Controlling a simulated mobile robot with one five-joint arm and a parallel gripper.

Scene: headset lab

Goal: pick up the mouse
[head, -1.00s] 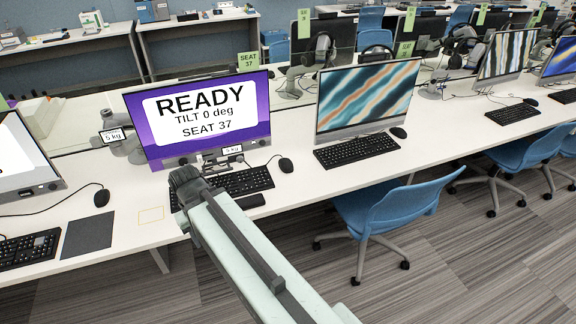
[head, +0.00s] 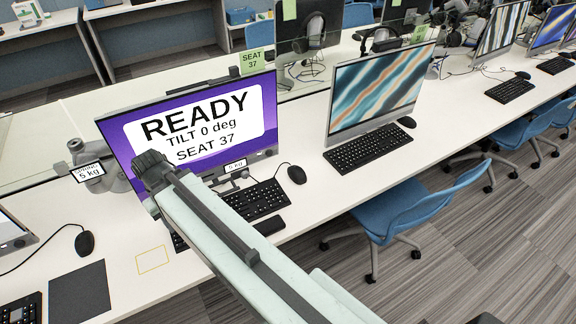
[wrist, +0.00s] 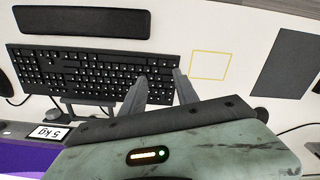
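A black mouse (head: 297,174) lies on the white desk, right of the black keyboard (head: 262,200) at the seat 37 monitor. A dark rounded thing at the left edge of the wrist view, probably this mouse (wrist: 4,84), is mostly cut off. My gripper (wrist: 159,76) is open and empty, its two fingers apart over the end of the keyboard away from that mouse. In the head view my arm hides the fingers and part of the keyboard. Other black mice lie left (head: 84,243) and right (head: 407,122).
The purple monitor (head: 200,120) reads "READY, TILT 0 deg, SEAT 37". A yellow outline (head: 152,260) and a dark pad (head: 78,290) lie left of the keyboard. A black bar (head: 268,226) lies before the keyboard. A blue chair (head: 410,208) stands at right.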

